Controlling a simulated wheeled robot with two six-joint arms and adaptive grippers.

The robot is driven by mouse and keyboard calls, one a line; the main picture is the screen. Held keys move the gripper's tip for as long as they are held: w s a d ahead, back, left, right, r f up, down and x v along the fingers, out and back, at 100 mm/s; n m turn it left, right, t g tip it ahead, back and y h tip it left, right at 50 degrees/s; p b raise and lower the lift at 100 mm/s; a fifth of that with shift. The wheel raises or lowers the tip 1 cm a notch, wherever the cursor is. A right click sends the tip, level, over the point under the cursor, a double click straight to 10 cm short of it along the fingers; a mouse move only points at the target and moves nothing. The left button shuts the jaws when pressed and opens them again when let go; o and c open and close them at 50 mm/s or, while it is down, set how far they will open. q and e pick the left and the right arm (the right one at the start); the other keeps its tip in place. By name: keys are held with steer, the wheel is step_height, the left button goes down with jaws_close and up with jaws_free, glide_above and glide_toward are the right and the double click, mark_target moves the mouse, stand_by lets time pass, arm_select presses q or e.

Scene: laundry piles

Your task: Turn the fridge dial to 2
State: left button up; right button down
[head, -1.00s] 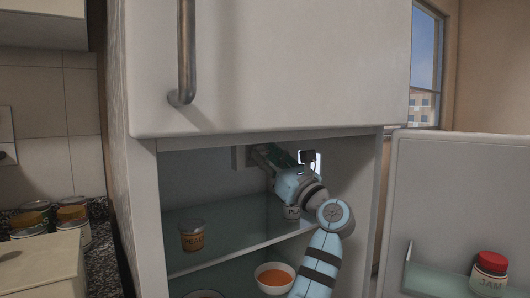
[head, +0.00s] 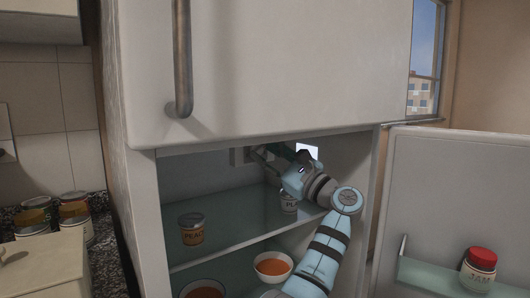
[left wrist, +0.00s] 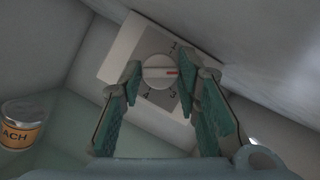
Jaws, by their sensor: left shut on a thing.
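The fridge dial (left wrist: 158,72) is a round pale knob on a square plate (left wrist: 122,52) inside the fridge. My left gripper (left wrist: 160,76) is shut on the dial, one green-padded finger on each side. In the head view my left gripper (head: 268,155) reaches up under the compartment's top, at the plate (head: 238,157), and the knob cannot be made out there. My right gripper is not in view.
A peach tin (head: 191,229) and another tin (head: 289,203) stand on the glass shelf (head: 235,212) below my gripper. Bowls (head: 273,266) sit lower. A lit panel (head: 308,151) is beside the gripper. The open door (head: 470,185) holds a jam jar (head: 481,268).

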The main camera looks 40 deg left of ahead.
arm_select(q)
steer(key=o, duration=1.2)
steer(key=shift+c, duration=0.2)
steer(key=w+v, duration=0.1)
steer(key=v, duration=1.1)
steer(key=shift+s, duration=0.5)
steer(key=shift+f, duration=0.1)
